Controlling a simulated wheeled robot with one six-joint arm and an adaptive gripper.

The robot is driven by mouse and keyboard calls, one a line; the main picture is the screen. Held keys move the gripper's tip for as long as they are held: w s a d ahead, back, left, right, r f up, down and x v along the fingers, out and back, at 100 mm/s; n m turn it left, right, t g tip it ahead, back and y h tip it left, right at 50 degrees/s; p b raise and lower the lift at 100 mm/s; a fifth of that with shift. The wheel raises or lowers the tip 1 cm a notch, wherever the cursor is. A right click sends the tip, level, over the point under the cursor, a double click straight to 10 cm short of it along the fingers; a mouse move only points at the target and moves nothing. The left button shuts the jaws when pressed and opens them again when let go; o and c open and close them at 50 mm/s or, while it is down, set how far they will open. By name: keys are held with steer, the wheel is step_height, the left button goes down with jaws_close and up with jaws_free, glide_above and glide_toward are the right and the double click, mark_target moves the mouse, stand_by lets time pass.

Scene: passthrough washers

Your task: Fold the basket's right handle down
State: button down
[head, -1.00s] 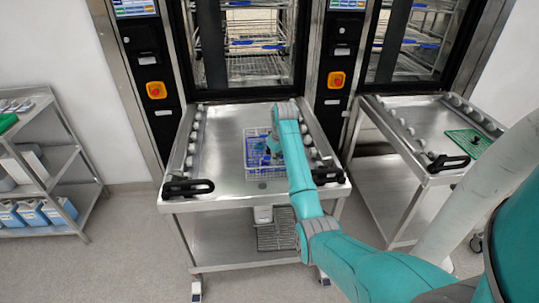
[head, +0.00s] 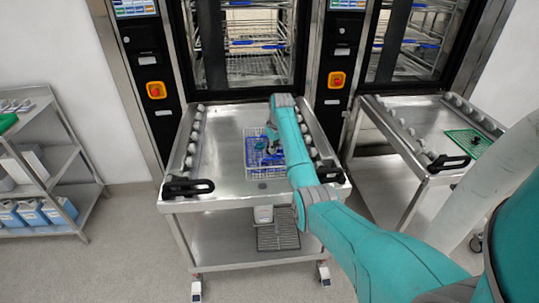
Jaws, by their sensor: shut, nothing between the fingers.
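The wire basket (head: 249,166) stands on the steel top of the trolley in front of the left washer. Blue items (head: 258,153) lie inside it. My gripper (head: 270,152) is over the right part of the basket, small and dark in this view. It is shut and holds nothing. My teal arm covers the basket's right side, so the right handle is hidden and I cannot tell its position. I cannot tell whether the gripper touches the basket.
The trolley top (head: 220,150) is bare left of the basket, with rollers along both sides and black handles (head: 188,188) at the front. A second trolley (head: 405,125) with a green tray (head: 468,141) stands at right. A shelf rack (head: 45,165) stands at left.

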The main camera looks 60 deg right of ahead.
steer(key=shift+w+d, duration=0.15)
steer(key=shift+r, duration=3.55)
